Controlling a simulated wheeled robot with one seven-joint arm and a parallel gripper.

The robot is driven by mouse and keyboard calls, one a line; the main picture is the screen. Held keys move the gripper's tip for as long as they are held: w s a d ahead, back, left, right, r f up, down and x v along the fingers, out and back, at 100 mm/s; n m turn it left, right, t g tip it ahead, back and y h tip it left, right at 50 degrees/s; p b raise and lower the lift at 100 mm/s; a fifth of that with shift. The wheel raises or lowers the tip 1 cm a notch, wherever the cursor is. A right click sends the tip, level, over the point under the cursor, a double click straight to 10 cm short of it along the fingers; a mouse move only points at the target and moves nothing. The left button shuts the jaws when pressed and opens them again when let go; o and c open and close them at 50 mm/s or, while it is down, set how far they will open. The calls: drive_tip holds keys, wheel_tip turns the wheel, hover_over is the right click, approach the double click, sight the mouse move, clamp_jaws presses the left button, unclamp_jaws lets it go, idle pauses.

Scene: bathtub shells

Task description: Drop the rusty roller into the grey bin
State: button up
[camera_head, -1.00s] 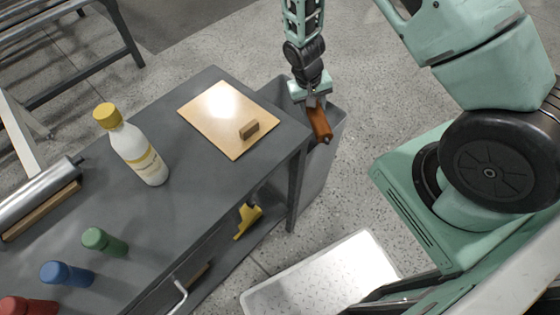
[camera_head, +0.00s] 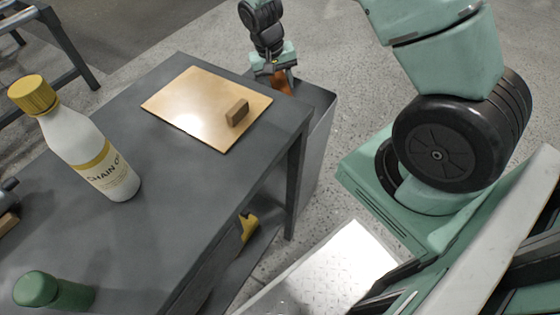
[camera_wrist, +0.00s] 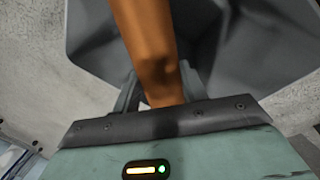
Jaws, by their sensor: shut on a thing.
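The rusty roller (camera_head: 283,87) is an orange-brown cylinder, mostly hidden behind my gripper in the head view. In the wrist view the roller (camera_wrist: 148,42) runs up from between the fingers past the top edge. My gripper (camera_head: 279,74) is shut on the roller; its fingers also show in the wrist view (camera_wrist: 158,92). The grey bin (camera_head: 317,132) stands at the far right end of the table, its lower part partly hidden by a table leg. The roller hangs over the bin's opening, and the bin's inner walls (camera_wrist: 240,45) surround it in the wrist view.
A dark grey table (camera_head: 205,190) holds a tan board (camera_head: 195,100) with a brown block (camera_head: 237,112), a yellow-capped white bottle (camera_head: 95,155) and a green bottle (camera_head: 55,292). A yellow object (camera_head: 248,228) lies below the tabletop. A pale textured platform (camera_head: 340,270) is in front.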

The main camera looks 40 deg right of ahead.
wheel_tip(320, 180, down, 2)
drive_tip(key=shift+f+b, duration=0.2)
drive_tip(key=shift+b, duration=0.5)
drive_tip(key=shift+r, duration=0.1)
drive_tip(key=o, duration=1.4)
drive_tip(key=shift+c, duration=0.2)
drive_tip(key=a+r+p, duration=0.1)
drive_tip(key=r+p, duration=0.1)
drive_tip(key=r, duration=0.6)
drive_tip(key=w+a+r+p, duration=0.1)
drive_tip(key=a+r+p, duration=0.1)
drive_tip(key=r, duration=0.7)
drive_tip(key=shift+w, duration=0.2)
